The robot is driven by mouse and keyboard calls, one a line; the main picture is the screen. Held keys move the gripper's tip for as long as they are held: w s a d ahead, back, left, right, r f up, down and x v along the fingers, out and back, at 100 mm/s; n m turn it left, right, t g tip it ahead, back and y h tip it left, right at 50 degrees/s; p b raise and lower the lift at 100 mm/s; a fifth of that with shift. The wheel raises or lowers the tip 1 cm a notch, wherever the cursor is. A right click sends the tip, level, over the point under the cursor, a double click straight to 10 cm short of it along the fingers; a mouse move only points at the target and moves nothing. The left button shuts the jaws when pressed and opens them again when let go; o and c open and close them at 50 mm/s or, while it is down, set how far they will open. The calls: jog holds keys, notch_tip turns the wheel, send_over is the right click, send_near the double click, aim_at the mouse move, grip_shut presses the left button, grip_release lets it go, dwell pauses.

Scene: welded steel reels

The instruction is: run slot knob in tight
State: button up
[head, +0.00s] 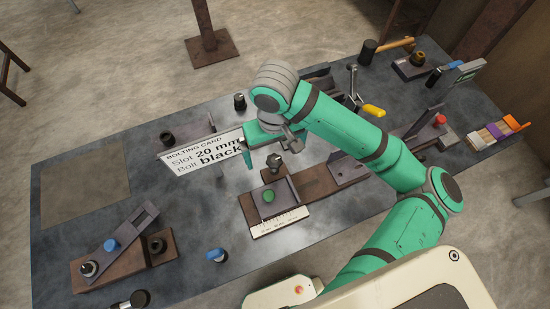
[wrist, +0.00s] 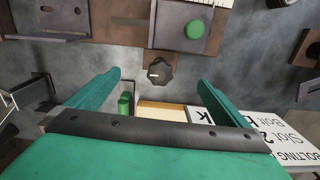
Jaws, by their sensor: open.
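A black lobed knob (wrist: 160,72) with a white mark sits on a brown block beside a fixture with a green button (wrist: 194,30). The knob also shows in the head view (head: 275,161), near the table's middle. My gripper (wrist: 159,80) is open and empty. Its two green fingers are spread on either side of the knob in the wrist view, apart from it. I cannot tell for sure which is the slot knob.
A white bolting card (head: 205,152) reading "Slot 20 mm, Bolt black" stands behind my gripper. A loose blue-topped knob (head: 215,255) lies near the front edge. A mallet (head: 388,47) and a yellow-handled tool (head: 373,110) are at the back right. The left table area is mostly clear.

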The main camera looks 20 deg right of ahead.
aim_at(275, 160)
jog(key=shift+r, duration=2.2)
